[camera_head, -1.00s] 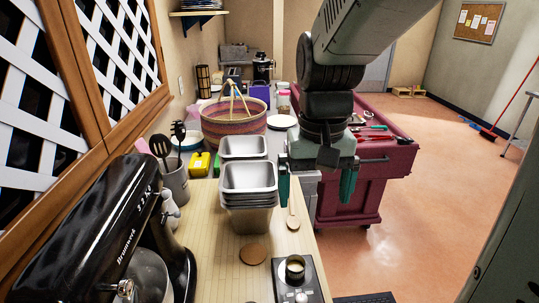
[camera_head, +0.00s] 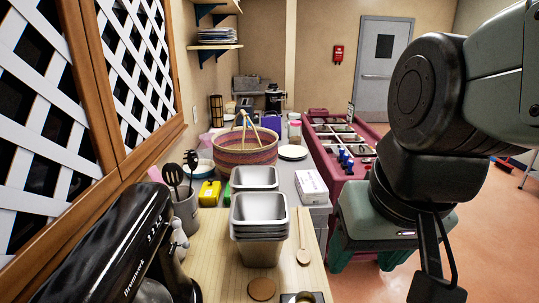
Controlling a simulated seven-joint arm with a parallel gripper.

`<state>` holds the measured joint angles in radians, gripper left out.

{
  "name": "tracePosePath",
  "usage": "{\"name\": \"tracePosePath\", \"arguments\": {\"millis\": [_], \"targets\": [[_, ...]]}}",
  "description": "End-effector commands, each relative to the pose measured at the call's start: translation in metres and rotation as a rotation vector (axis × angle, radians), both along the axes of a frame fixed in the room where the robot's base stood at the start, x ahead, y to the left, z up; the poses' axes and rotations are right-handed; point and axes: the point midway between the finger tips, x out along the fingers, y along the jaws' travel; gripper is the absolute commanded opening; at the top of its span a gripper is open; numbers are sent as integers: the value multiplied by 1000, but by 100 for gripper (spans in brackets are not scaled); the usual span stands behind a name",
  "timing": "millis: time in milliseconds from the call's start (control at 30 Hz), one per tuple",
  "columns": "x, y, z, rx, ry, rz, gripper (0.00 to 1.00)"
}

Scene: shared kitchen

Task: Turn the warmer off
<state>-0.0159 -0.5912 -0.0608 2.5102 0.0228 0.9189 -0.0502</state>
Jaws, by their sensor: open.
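The warmer (camera_head: 318,298) is cut off by the bottom edge of the picture. Only its dark far edge and the top of the small cup (camera_head: 300,297) on it show; its controls are out of view. My gripper (camera_head: 366,258) hangs fingers down at the right, beyond the counter's right edge and farther away than the warmer. Its two teal fingers are apart, with nothing seen between them.
Stacked metal pans (camera_head: 259,232), a wooden spoon (camera_head: 302,240) and a brown coaster (camera_head: 262,289) lie beyond the warmer. A black stand mixer (camera_head: 120,245) stands left. A white box (camera_head: 312,186) and a basket (camera_head: 246,155) are farther back. A maroon cart (camera_head: 333,182) stands right.

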Motion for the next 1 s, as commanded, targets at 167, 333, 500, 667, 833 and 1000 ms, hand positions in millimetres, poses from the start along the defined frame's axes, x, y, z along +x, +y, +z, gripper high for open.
{"name": "tracePosePath", "arguments": {"millis": [167, 333, 500, 667, 833, 1000], "targets": [[35, -25, -40, -180, 110, -45, 58], [67, -43, -89, -290, 195, -23, 58], [92, -44, -154, -297, 260, 49, 58], [103, -27, -214, -205, 294, 124, 58], [106, -3, -253, -90, 304, 172, 58], [106, 9, -267, -40, 302, 189, 58]]}}
